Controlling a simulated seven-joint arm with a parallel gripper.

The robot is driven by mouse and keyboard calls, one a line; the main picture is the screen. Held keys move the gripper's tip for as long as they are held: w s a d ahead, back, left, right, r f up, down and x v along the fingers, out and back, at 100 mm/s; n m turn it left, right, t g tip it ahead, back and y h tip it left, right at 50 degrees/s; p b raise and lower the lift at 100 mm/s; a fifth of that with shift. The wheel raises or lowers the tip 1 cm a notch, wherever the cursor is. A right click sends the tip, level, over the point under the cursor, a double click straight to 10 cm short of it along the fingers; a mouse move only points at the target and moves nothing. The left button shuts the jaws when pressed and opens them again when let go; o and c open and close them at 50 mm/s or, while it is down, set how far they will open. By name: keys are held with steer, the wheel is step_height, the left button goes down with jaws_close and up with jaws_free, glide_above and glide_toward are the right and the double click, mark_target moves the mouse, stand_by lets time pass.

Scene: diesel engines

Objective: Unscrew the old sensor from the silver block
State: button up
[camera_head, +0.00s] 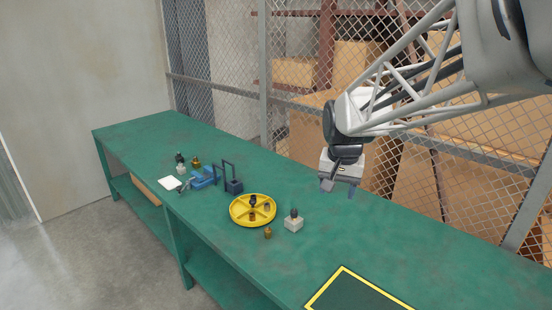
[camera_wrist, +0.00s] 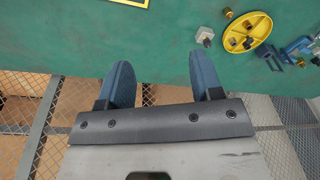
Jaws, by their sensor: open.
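The silver block (camera_head: 293,225) stands on the green bench to the right of the yellow tray. A dark, rounded sensor (camera_head: 294,212) sits upright on top of it. In the wrist view the block (camera_wrist: 205,35) is small, near the top and right of centre; its details are too small to tell. My gripper (camera_head: 339,189) is open and empty, up and to the right of the block in the head view, apart from it. In the wrist view the two blue fingers of my gripper (camera_wrist: 160,65) are spread wide with nothing between them.
A round yellow divided tray (camera_head: 236,217) holds a few small dark and brass parts. A brass fitting (camera_head: 268,233) lies before it. A blue vise (camera_head: 203,178) and black stand (camera_head: 234,187) are farther left. A yellow-edged square (camera_head: 360,292) marks the near right bench. Mesh fencing (camera_head: 215,100) runs behind.

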steer(key=w+a+f+m, duration=0.1)
steer(key=w+f, duration=0.3)
steer(key=w, duration=0.6)
steer(key=w+a+f+m, duration=0.2)
steer(key=w+f, duration=0.2)
steer(key=w, duration=0.5)
steer(key=m+g, duration=0.2)
glide_above(294, 211)
step_height(294, 211, down, 16)
steer(key=r, duration=0.1)
steer(key=shift+w+f, duration=0.15)
steer(key=shift+f, duration=0.05)
steer(key=shift+f, duration=0.15)
steer(key=shift+f, duration=5.25)
steer(key=shift+f, duration=0.1)
jaws_close()
